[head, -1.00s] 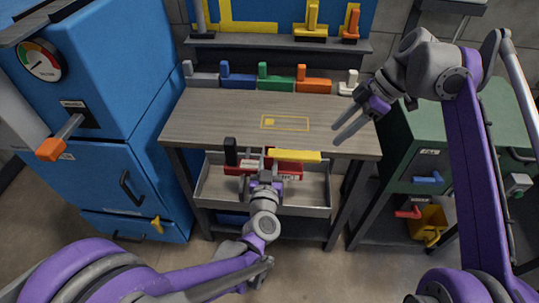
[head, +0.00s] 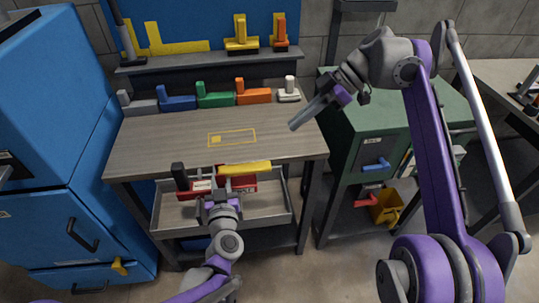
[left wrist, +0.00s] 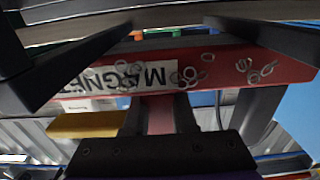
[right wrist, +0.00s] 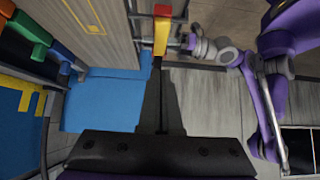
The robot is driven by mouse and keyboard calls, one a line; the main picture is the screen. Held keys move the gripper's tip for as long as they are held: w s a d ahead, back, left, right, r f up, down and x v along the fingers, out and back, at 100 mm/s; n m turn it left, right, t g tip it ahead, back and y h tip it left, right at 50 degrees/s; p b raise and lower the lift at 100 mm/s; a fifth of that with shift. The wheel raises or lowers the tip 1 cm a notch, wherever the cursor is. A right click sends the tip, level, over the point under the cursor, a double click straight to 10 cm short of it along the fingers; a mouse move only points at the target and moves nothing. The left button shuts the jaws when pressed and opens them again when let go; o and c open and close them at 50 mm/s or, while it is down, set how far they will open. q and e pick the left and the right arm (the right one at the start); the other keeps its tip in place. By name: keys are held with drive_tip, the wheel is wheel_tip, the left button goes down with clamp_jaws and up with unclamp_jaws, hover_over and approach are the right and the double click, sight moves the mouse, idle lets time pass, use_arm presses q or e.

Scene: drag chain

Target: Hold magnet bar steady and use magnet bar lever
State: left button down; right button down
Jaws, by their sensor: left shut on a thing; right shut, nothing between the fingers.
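The red magnet bar (head: 249,187) has a white label, a black upright grip (head: 180,177) at its left end and a yellow lever (head: 245,169) at its right. My left gripper (head: 221,183) is shut on the bar in front of the workbench, above the open tray. In the left wrist view, the red bar (left wrist: 215,68) shows an upside-down "MAGNET" label and several metal rings against it. My right gripper (head: 293,127) is shut and empty over the bench's right front corner. In the right wrist view, the yellow lever (right wrist: 161,45) appears beyond its fingertips (right wrist: 160,70).
The workbench (head: 170,143) bears a yellow outline and a back row of coloured handled pieces. The grey tray (head: 278,213) is under its front edge. A blue machine (head: 50,110) stands left. A green cabinet (head: 400,120) with a yellow bin (head: 385,207) stands right.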

hover_over(259, 165)
drive_tip(key=d, duration=0.3)
drive_tip(key=f, duration=0.7)
drive_tip(key=shift+w+a, duration=0.15)
drive_tip(key=shift+a, duration=0.1)
wheel_tip(259, 165, down, 2)
drive_tip(key=shift+d+f, duration=0.15)
drive_tip(key=shift+f, duration=0.75)
drive_tip(key=shift+f, duration=0.1)
